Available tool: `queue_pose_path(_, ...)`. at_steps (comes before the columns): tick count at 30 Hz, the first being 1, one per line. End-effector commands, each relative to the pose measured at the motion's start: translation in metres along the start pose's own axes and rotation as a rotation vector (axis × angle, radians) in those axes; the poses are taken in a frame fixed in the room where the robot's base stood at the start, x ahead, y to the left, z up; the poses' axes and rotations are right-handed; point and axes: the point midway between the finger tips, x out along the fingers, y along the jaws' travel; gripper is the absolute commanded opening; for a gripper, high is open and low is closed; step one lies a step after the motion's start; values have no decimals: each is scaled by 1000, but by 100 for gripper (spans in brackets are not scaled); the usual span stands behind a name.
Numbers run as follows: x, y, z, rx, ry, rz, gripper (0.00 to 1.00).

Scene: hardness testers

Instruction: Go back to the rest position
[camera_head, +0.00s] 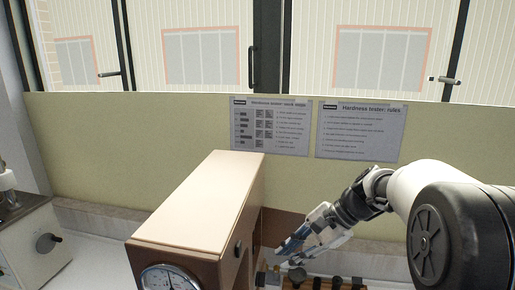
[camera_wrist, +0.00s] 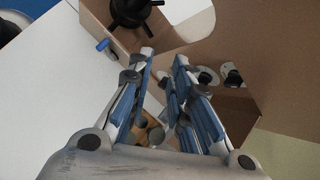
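My gripper (camera_head: 285,250) reaches down and to the left, close to the right side of the brown hardness tester (camera_head: 205,205) in the head view. In the wrist view my gripper (camera_wrist: 163,57) has its blue-padded fingers apart, with nothing seen between the tips. The brown tester body (camera_wrist: 225,45) fills the upper right there, with a black handwheel (camera_wrist: 130,10) at the top and small dark knobs on its face. I cannot tell whether a finger touches the tester.
A dial gauge (camera_head: 168,278) sits on the tester's front. A wooden holder (camera_head: 325,284) with several dark-topped pieces stands below my gripper. Another tester (camera_head: 30,245) stands at the left. Two posters (camera_head: 270,125) hang on the low wall behind. White bench (camera_wrist: 50,90) is clear at the left of the wrist view.

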Motion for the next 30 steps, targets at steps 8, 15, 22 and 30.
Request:
queue_pose_path(8, -23, 97, 61, -437, 258, 141, 19)
queue_pose_path(15, -30, 191, 80, -815, 466, 283, 19)
queue_pose_path(22, -28, 257, 75, -1096, 616, 404, 19)
queue_pose_path(30, -26, 277, 70, -1193, 666, 453, 19)
